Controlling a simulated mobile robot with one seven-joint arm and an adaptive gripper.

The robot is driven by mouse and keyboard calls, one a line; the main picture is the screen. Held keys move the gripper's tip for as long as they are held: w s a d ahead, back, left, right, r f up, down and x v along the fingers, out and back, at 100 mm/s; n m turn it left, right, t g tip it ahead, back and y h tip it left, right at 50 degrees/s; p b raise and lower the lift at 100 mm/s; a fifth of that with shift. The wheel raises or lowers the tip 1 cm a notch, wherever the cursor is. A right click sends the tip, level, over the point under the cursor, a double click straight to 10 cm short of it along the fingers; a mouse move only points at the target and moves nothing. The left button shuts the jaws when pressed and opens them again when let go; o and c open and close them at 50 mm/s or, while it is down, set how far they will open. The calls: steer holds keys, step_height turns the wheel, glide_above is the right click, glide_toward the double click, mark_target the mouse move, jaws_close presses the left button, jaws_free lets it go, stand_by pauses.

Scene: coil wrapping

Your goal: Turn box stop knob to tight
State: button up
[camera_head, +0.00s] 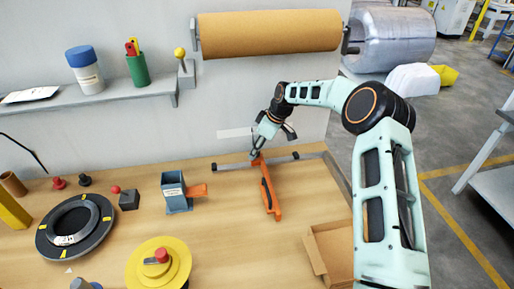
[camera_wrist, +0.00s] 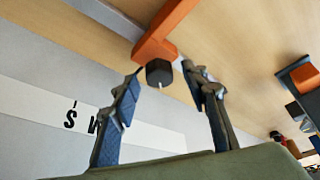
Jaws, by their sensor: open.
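The box stop knob (camera_wrist: 158,72) is a small dark faceted knob with a pale mark, at the end of an orange bar (camera_wrist: 165,30) in the wrist view. In the head view the orange box stop (camera_head: 268,190) lies on the table, its far end by a grey rail (camera_head: 232,166); my gripper hides the knob there. My gripper (camera_head: 257,148) is at that far end, pointing down. In the wrist view my gripper (camera_wrist: 162,76) is open, and the knob appears between its fingertips. I see no clear contact with either finger.
A white lettered strip (camera_wrist: 45,105) is on the wall behind. A blue-grey dispenser (camera_head: 174,192) with an orange part stands left of the box stop. An open cardboard box (camera_head: 318,250) is at the front right. A brown roll (camera_head: 270,33) hangs above. Bare tabletop lies around the box stop.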

steer(key=shift+f, duration=0.1)
steer(key=shift+c, duration=0.6)
jaws_close()
steer(key=shift+b, duration=0.5)
